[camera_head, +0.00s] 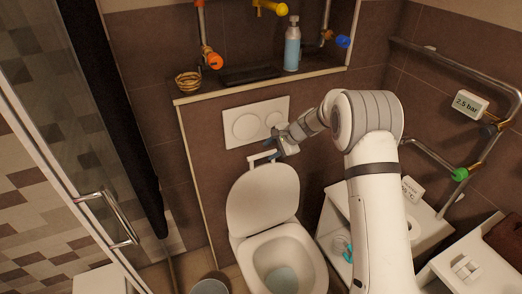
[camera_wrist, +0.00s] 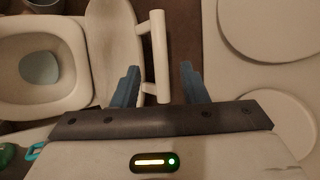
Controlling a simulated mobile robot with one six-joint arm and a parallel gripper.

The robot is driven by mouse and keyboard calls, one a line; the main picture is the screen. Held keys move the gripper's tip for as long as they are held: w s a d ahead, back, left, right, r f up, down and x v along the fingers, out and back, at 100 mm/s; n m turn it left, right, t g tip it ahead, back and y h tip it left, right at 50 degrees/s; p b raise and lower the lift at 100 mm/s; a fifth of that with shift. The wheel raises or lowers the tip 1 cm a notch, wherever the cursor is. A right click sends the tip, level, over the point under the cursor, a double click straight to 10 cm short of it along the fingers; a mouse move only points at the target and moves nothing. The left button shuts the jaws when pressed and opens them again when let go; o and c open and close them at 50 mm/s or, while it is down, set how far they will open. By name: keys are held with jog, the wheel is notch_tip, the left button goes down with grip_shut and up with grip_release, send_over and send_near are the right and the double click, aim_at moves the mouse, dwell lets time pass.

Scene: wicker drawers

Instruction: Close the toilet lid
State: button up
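The white toilet lid (camera_head: 262,198) stands raised behind the open bowl (camera_head: 285,262). A white bar handle (camera_head: 262,156) sticks out at the lid's top edge. My gripper (camera_head: 277,147) is beside the handle, in front of the wall. In the wrist view, the lid (camera_wrist: 112,40) is left of the handle (camera_wrist: 159,55). The two blue-grey fingers of my gripper (camera_wrist: 159,68) are apart, with the handle bar showing between them and a gap on either side. I cannot tell whether a finger touches the bar.
A flush plate (camera_head: 257,122) is on the wall just behind my gripper. A shelf (camera_head: 255,86) above holds a bottle (camera_head: 292,48) and a small basket (camera_head: 188,82). A white cabinet (camera_head: 334,222) stands right of the toilet. A glass door with a handle (camera_head: 110,218) is at left.

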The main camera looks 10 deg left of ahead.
aim_at(263, 154)
jog(key=shift+x, duration=1.85)
grip_shut()
